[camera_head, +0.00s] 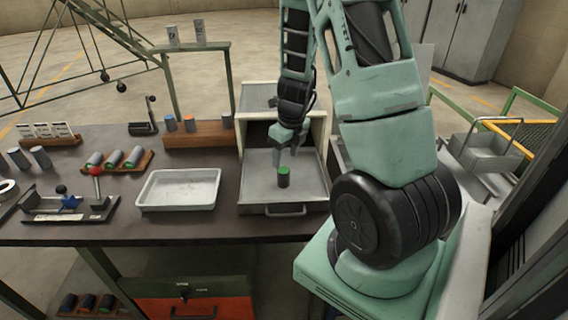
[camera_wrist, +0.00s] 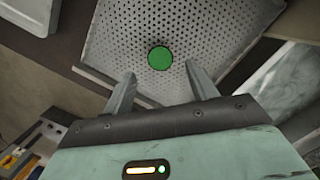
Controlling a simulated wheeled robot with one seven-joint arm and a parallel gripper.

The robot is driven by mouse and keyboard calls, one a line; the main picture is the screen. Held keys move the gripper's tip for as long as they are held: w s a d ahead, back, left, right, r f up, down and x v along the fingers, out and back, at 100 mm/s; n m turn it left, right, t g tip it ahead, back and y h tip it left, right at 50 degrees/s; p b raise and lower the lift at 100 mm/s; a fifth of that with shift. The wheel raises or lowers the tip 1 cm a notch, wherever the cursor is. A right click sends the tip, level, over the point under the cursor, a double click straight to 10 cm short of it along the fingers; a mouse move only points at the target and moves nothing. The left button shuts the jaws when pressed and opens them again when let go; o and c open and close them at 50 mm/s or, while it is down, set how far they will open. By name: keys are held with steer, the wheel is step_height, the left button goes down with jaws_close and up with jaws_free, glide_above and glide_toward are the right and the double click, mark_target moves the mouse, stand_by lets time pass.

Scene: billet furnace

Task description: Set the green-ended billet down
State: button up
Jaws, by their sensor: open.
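The green-ended billet (camera_head: 283,177) stands upright on the metal tray (camera_head: 309,194) at the mouth of the small furnace (camera_head: 318,128). Its green end faces up. My gripper (camera_head: 287,150) is open and empty, a little above and behind the billet in the head view. In the wrist view the green end (camera_wrist: 159,58) shows beyond the fingertips of my gripper (camera_wrist: 160,78), apart from both fingers. The perforated tray floor (camera_wrist: 215,38) is around it, with bare room on all sides of the billet.
An empty white tray (camera_head: 178,190) lies left of the furnace. A wooden rack (camera_head: 196,134) with several billets stands behind it. A lever fixture (camera_head: 70,207) and another billet rack (camera_head: 119,161) are further left. The tray's front handle (camera_head: 286,210) sticks out towards the table edge.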

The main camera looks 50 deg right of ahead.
mark_target(288, 172)
step_height(288, 172, up, 5)
steer(key=p, duration=0.1)
steer(key=a+r+n+g+y, duration=0.1)
steer(key=a+r+n, duration=0.2)
steer(key=a+n, duration=0.9)
steer(key=a+r+n+y, duration=0.1)
steer(key=a+r+n, duration=0.2)
steer(key=a+n, duration=0.95)
steer(key=s+a+r+n+h, duration=0.1)
steer(key=s+a+r+n, duration=0.2)
steer(key=s+a+n, duration=1.2)
steer(key=s+n, duration=0.1)
steer(key=n, duration=0.4)
steer(key=shift+a+g, duration=0.3)
steer(key=shift+g, duration=0.1)
steer(key=shift+w, duration=0.1)
